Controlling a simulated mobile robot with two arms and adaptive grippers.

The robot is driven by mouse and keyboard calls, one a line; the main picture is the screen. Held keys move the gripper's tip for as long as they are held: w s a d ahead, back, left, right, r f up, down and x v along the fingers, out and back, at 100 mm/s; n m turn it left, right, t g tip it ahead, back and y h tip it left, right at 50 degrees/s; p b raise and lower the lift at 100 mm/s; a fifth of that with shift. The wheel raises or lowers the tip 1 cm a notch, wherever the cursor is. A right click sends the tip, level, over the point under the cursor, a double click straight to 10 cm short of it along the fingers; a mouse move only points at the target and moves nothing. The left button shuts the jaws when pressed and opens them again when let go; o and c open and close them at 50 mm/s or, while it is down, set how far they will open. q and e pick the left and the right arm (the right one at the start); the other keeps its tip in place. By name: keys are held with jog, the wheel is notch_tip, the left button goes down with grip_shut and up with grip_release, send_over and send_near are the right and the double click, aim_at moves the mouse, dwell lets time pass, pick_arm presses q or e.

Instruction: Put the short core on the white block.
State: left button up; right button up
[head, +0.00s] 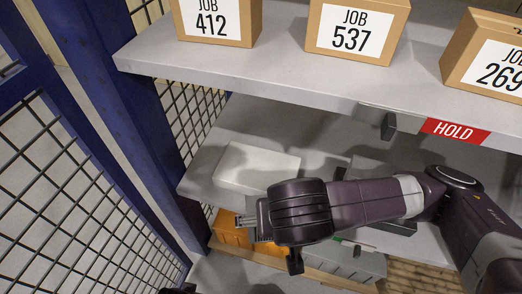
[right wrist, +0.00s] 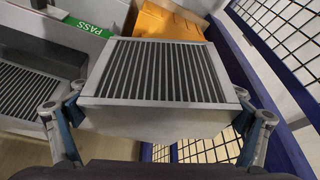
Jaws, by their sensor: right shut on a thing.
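A grey finned core (right wrist: 165,72) fills the middle of the right wrist view, its dark ribs facing up. My right gripper (right wrist: 156,114) is shut on it, one finger on each side. In the head view my right gripper (head: 268,238) reaches in from the right, in front of the shelf unit; its own body hides most of the core. The white block (head: 255,163) lies on the middle shelf, behind and above the gripper, with its top bare. A second finned core (right wrist: 28,95) sits at the left of the right wrist view.
An orange bin (head: 230,229) and a grey bin (head: 350,264) stand below the middle shelf. The upper shelf (head: 240,75) carries cardboard boxes and a red HOLD label (head: 455,131). A blue post (head: 125,110) and mesh panels close off the left. A green PASS label (right wrist: 78,25) shows beside the core.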

jog(key=w, duration=0.4)
jog(key=w+b, duration=0.1)
jog(key=w, duration=0.4)
jog(key=w+a, duration=0.1)
jog(key=w, duration=0.4)
jog(key=shift+r+b, duration=0.1)
jog(key=shift+b, duration=0.3)
jog(key=w, duration=0.3)
jog(key=shift+w+a+f+b, duration=0.15)
jog(key=shift+w+f+b, duration=0.05)
jog(key=shift+w+b, duration=0.1)
jog(key=shift+f, duration=0.4)
jog(key=shift+s+f, duration=0.1)
jog(key=shift+f, duration=0.05)
pick_arm(q)
jog(key=w+r, duration=0.3)
jog(key=r, duration=0.6)
jog(key=shift+w+d+t, duration=0.2)
jog(key=shift+t, duration=0.1)
jog(key=shift+f, duration=0.1)
pick_arm(e)
jog(key=o, duration=1.6)
jog(key=shift+f, duration=0.15)
jog(key=shift+s, duration=0.1)
pick_arm(q)
jog(key=shift+f, duration=0.1)
